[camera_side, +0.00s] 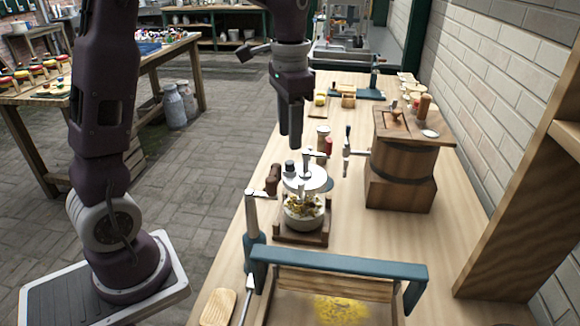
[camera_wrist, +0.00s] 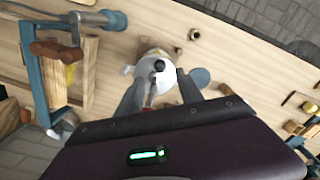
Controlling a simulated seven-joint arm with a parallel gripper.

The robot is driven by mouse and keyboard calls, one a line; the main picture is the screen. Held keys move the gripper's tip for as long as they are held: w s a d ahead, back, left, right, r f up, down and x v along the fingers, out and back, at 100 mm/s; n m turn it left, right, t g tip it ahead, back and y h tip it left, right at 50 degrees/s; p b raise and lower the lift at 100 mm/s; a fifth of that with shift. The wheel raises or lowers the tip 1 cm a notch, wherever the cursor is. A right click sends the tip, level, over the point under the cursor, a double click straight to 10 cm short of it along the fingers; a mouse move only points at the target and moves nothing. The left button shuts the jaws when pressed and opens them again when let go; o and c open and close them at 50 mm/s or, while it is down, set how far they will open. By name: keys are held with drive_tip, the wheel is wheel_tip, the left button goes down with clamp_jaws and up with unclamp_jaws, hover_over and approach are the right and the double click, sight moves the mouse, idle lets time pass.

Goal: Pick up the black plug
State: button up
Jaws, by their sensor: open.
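The black plug (camera_side: 290,167) is a small dark stub on the white lid (camera_side: 309,180) of a glass jar. The jar (camera_side: 303,217) holds yellowish and dark bits and stands on a wooden base. In the wrist view the plug (camera_wrist: 158,66) shows as a dark round top against the white lid. My gripper (camera_side: 291,143) points down above the jar, with its fingertips a little above the plug. In the wrist view the two fingers of my gripper (camera_wrist: 159,82) are apart, with the plug just beyond and between their tips. Nothing is held.
A brown crank handle (camera_side: 272,180) and metal fittings sit beside the lid. A wooden barrel (camera_side: 401,160) stands on the right. A teal-framed wooden tray (camera_side: 340,264) is in front. Small red and brown items (camera_side: 328,146) stand behind the jar.

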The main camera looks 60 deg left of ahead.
sight(290, 162)
wheel_tip(290, 162, down, 7)
drive_tip(key=shift+r, duration=0.15)
clamp_jaws()
